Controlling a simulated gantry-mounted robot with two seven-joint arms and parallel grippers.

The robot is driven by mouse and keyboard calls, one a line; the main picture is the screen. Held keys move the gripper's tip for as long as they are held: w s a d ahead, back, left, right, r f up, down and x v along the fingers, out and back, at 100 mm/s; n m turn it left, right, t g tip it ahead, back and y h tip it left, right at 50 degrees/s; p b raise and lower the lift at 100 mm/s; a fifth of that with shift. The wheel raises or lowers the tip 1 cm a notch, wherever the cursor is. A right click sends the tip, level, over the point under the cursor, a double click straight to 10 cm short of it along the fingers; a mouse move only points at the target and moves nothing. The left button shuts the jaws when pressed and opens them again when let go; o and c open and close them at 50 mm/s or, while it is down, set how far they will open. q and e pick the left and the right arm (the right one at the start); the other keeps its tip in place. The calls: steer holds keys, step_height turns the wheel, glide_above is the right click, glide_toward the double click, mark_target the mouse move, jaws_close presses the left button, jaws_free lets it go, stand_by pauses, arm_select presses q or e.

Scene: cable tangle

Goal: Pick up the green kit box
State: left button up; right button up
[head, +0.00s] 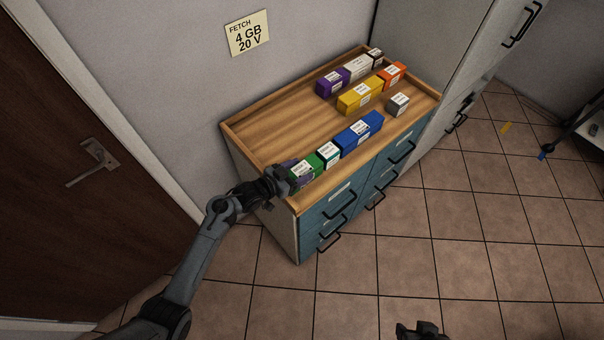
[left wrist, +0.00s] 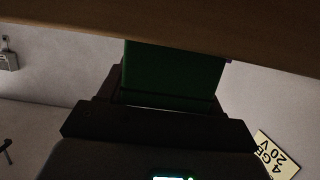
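The green kit box (head: 305,170) stands at the near left corner of the wooden cabinet top, with a white label on its upper face. My left gripper (head: 287,180) is at its left end. In the left wrist view the green box (left wrist: 174,68) fills the space between the dark fingers, with no clear gap at either side. That view is dark, and I cannot tell whether the fingers press on it. The box looks to be still at the cabinet top. Part of my right gripper (head: 420,330) shows at the bottom edge; its fingers are unclear.
Purple (head: 332,82), yellow (head: 360,97), orange (head: 392,76) and grey (head: 398,105) boxes stand farther back. A raised wooden rim (head: 362,157) edges the cabinet top.

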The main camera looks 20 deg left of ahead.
arm_select(q)
steer(key=c, duration=0.9)
steer(key=shift+r, duration=0.1)
steer(key=shift+c, duration=0.2)
steer(key=shift+r, duration=0.1)
